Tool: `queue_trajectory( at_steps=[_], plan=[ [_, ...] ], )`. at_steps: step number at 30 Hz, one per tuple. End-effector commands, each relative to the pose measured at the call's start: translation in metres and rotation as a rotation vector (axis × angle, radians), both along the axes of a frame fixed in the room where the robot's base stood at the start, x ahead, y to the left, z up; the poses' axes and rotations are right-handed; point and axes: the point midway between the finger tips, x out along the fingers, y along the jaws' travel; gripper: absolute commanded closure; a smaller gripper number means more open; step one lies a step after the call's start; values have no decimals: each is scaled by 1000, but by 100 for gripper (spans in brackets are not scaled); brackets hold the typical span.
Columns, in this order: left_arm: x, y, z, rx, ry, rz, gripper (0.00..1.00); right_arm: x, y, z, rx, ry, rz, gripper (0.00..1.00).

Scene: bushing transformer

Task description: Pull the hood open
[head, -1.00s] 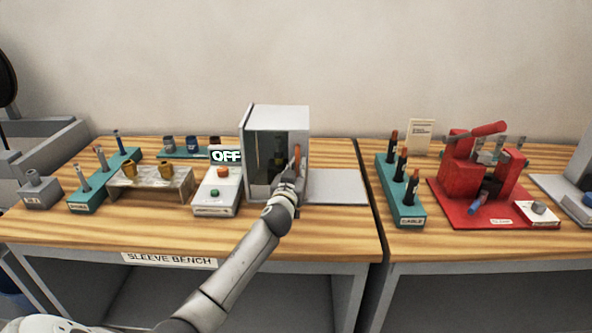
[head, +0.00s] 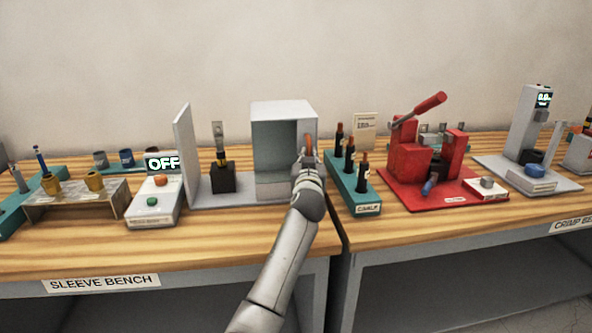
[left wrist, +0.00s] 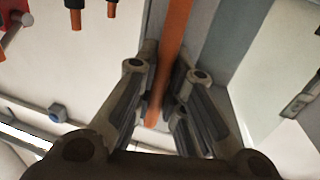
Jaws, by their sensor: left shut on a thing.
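The hood (head: 284,110) is a pale grey box with an open front-left side. It stands at the right end of its base plate (head: 232,196). An upright grey panel (head: 186,155) stands at the plate's left end. A black block (head: 222,177) with a metal post stands uncovered between panel and hood. My left gripper (head: 307,163) is at the hood's front right edge, shut on its orange handle (head: 308,143). In the left wrist view the handle (left wrist: 173,50) runs up between the two fingers. My right gripper is not in view.
A teal rack of black-and-orange cables (head: 366,205) stands close to the right of my left gripper. A red crimp press (head: 410,165) is beyond it. A control box reading OFF (head: 154,204) and a sleeve stand (head: 100,197) are to the left.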

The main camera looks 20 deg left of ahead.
Motion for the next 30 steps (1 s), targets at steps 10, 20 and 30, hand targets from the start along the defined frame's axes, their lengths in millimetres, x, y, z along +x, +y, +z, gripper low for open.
queue_trajectory(
  at_steps=[10,20,30],
  plan=[
    [2,-5,-1,1,1,-2,100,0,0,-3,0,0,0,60],
    [2,-4,-1,-1,2,-1,79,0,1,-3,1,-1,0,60],
    [-7,-7,-2,-1,2,0,79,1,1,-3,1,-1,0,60]
  ],
)
